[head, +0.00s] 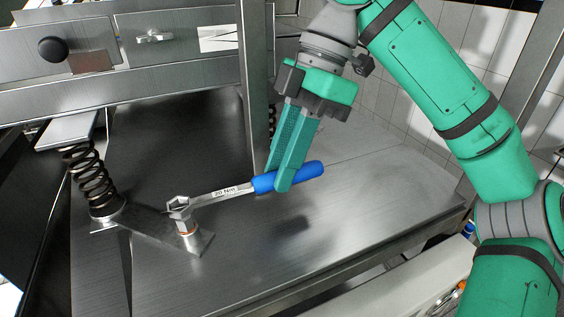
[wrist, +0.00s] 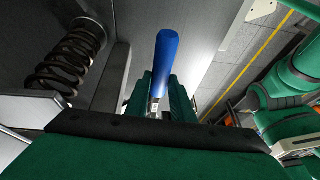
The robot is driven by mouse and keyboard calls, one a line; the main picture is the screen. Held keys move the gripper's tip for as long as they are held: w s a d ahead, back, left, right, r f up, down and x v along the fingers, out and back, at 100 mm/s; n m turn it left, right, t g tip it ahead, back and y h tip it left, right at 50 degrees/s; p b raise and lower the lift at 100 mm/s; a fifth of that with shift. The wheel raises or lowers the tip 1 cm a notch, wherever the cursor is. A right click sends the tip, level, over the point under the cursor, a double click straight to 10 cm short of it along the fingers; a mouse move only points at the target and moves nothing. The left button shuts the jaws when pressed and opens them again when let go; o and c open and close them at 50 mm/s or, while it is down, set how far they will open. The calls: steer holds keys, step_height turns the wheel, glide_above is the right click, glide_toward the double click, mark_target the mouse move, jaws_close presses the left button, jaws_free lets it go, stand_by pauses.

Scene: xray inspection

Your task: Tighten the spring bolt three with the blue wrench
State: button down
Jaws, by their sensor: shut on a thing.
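The blue wrench has a blue handle (head: 295,176) and a silver shaft marked "20 Nm" with a ring-like head at its left end. My gripper (head: 280,178) is shut on the handle near the shaft, and the handle also shows between the fingers in the wrist view (wrist: 166,62). The wrench head is at the top of an upright bolt (head: 188,228) on a small metal plate; I cannot tell whether it is fully seated. No number shows on the bolt. The wrist view hides the wrench head.
A metal post (head: 257,70) rises behind my gripper. A panel with a black knob (head: 53,49) is at upper left. The metal surface (head: 340,235) right of the bolt is clear.

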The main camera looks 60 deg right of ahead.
steer(key=shift+f, duration=1.5)
steer(key=shift+s+a+m+t, duration=0.3)
steer(key=shift+s+a+m, duration=0.3)
steer(key=shift+s+m, duration=0.25)
steer(key=shift+s+a, duration=0.1)
stand_by(0.4)
steer(key=shift+s+a+m+t+h, duration=0.3)
steer(key=shift+s+a+m+h, duration=0.1)
steer(key=shift+s+a+m, duration=0.3)
steer(key=shift+s, duration=0.1)
steer(key=shift+s+a+m+t, duration=0.3)
steer(key=shift+s+a+m, duration=0.3)
steer(key=shift+a+m, duration=0.2)
